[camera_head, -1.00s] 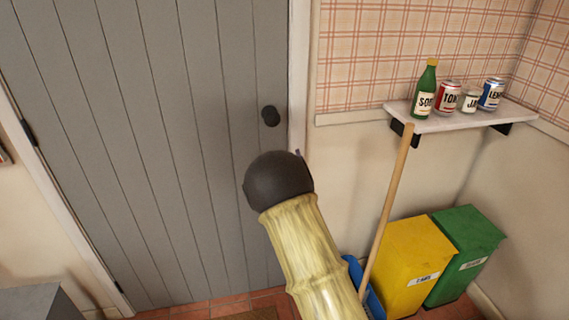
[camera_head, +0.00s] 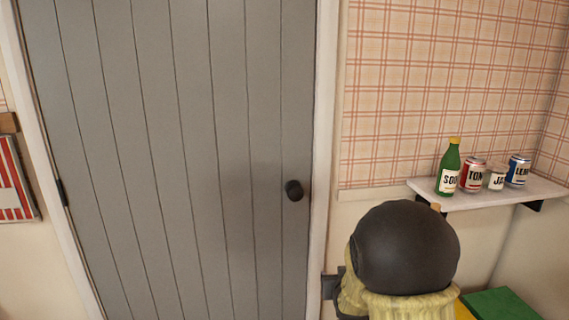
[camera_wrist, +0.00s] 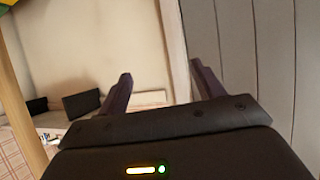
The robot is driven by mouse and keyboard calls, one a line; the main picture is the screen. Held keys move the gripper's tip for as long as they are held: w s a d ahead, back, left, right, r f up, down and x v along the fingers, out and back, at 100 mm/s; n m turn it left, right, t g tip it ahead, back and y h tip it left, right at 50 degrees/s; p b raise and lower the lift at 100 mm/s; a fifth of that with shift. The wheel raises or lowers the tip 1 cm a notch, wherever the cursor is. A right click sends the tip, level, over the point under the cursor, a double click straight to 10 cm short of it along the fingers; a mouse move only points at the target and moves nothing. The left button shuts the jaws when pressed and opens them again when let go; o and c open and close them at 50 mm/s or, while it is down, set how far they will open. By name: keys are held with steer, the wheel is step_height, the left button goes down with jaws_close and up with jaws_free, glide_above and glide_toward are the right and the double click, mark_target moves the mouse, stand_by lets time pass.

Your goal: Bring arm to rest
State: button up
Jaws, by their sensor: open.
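My gripper (camera_wrist: 163,85) shows in the wrist view with its two dark fingers apart and nothing between them. In the head view my arm rises from the lower right, with its round black joint in front of the wall below the shelf. The gripper is mostly hidden there behind the arm; a small dark part beside the joint may belong to it. The grey plank door (camera_head: 180,150) is shut, with a round black knob (camera_head: 294,190) left of my arm. The door also fills the right of the wrist view (camera_wrist: 255,50).
A wall shelf (camera_head: 470,201) at right holds a green soda bottle (camera_head: 449,168), a red can (camera_head: 472,175), a jar (camera_head: 497,178) and a blue can (camera_head: 518,171). A green bin (camera_head: 500,304) stands below. A wooden handle (camera_wrist: 22,100) runs close by at left in the wrist view.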

steer(key=s+f+g, duration=0.3)
steer(key=s+g, duration=0.7)
steer(key=s, duration=1.5)
steer(key=w+p+v, duration=0.2)
steer(key=p+v, duration=0.7)
steer(key=p, duration=0.1)
steer(key=w+d+r+p+v, duration=0.1)
steer(key=w+p+v, duration=0.1)
steer(key=p+v, duration=0.7)
steer(key=shift+d+r+y+p, duration=0.3)
steer(key=shift+r+p, duration=0.1)
steer(key=shift+r, duration=0.3)
